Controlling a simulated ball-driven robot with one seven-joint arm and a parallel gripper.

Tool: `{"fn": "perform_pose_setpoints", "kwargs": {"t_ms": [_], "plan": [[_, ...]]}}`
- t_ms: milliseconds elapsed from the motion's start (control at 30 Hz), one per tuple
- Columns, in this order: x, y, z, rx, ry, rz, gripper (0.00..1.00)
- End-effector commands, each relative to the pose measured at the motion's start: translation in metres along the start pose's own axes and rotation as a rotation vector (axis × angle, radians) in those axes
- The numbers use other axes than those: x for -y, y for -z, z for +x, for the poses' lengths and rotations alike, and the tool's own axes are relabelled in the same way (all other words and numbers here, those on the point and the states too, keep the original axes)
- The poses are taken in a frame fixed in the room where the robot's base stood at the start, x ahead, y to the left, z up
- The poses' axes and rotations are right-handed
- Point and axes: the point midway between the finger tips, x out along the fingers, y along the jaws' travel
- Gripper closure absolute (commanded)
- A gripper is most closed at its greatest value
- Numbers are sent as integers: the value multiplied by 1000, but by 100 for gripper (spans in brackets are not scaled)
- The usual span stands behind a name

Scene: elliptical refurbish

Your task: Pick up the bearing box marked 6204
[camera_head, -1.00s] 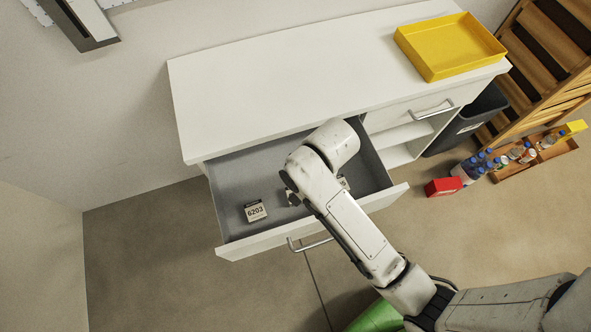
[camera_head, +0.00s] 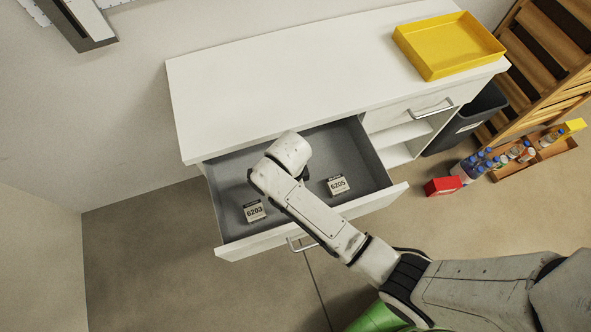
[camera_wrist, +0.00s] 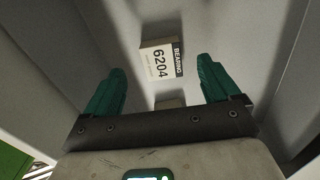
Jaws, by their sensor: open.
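In the wrist view, the bearing box marked 6204 (camera_wrist: 160,60) lies in the drawer, its label readable sideways. My gripper (camera_wrist: 161,80) is open, with one green finger to each side of the view. The box shows beyond and between the fingertips, and they do not appear to touch it. In the head view my arm covers the 6204 box and the gripper. The open grey-lined drawer (camera_head: 232,222) holds a box marked 6203 (camera_head: 254,211) left of my arm and one marked 6205 (camera_head: 338,185) right of it.
The white cabinet top (camera_head: 270,90) overhangs the back of the drawer. A yellow tray (camera_head: 432,66) stands on its right end. A red box (camera_head: 443,186) and a wooden crate of bottles (camera_head: 535,155) are on the floor at right. A dark bin (camera_head: 470,120) stands beside the cabinet.

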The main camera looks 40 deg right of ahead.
Motion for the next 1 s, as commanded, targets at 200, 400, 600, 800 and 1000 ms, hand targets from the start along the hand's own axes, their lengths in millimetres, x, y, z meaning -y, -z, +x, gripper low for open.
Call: {"fn": "perform_pose_setpoints", "kwargs": {"t_ms": [200,400,600,800,1000], "plan": [[0,2,14,0,0,-1,11],[1,8,40,-2,-2,-1,11],[1,7,59,0,0,-2,11],[1,7,61,1,1,-2,11],[1,7,61,1,1,-2,24]]}}
